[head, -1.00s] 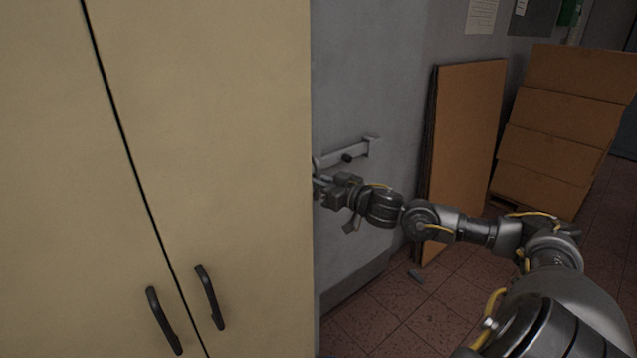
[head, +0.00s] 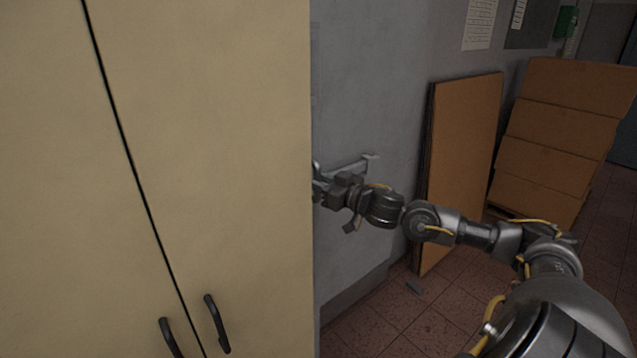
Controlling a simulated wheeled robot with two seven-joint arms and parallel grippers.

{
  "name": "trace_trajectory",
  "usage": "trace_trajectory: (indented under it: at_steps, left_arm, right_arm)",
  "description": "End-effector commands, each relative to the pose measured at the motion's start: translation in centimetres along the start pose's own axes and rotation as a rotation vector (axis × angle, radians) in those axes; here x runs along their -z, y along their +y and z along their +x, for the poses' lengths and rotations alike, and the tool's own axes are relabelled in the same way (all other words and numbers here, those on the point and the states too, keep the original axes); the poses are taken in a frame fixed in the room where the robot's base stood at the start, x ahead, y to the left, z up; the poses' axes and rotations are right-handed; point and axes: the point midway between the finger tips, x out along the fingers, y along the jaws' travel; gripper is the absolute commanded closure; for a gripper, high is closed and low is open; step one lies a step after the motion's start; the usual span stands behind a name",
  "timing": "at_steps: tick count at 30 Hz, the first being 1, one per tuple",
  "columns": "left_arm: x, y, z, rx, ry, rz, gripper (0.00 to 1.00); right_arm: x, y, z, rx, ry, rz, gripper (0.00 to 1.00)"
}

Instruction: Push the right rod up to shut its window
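A grey metal bar (head: 352,167) with a bent end sticks out along the grey wall, just right of the cabinet edge. I cannot tell whether it is part of the right rod. No window shows in the head view. My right gripper (head: 318,184) is at the cabinet's edge, in front of the wall and close to the bar's left part. Its fingertips are partly hidden or too small to read, so I cannot tell whether it is open or touches anything. My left gripper is not in view.
A beige cabinet (head: 215,150) with dark handles (head: 216,324) fills the left half. Brown boards (head: 462,160) lean on the wall. Stacked cardboard boxes (head: 562,130) stand at the right.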

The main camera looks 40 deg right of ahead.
Motion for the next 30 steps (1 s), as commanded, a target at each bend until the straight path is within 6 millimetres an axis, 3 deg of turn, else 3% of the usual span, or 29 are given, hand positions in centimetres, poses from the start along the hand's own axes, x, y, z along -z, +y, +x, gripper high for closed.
trace_trajectory:
  at_steps: [8, 17, 27, 30]
  left_arm:
    - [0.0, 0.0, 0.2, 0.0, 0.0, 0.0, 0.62]
    - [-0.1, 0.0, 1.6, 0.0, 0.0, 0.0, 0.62]
    - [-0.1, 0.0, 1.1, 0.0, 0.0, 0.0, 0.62]
    - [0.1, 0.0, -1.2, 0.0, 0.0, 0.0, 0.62]
  right_arm:
    - [-0.4, 0.0, -0.2, 0.001, -0.007, 0.0, 0.71]
    - [-0.8, -0.2, -3.0, 0.004, -0.014, -0.005, 0.71]
    - [-0.5, -0.2, -5.5, 0.004, -0.013, -0.003, 0.71]
    - [0.3, -0.2, -6.6, 0.005, -0.016, 0.001, 0.71]
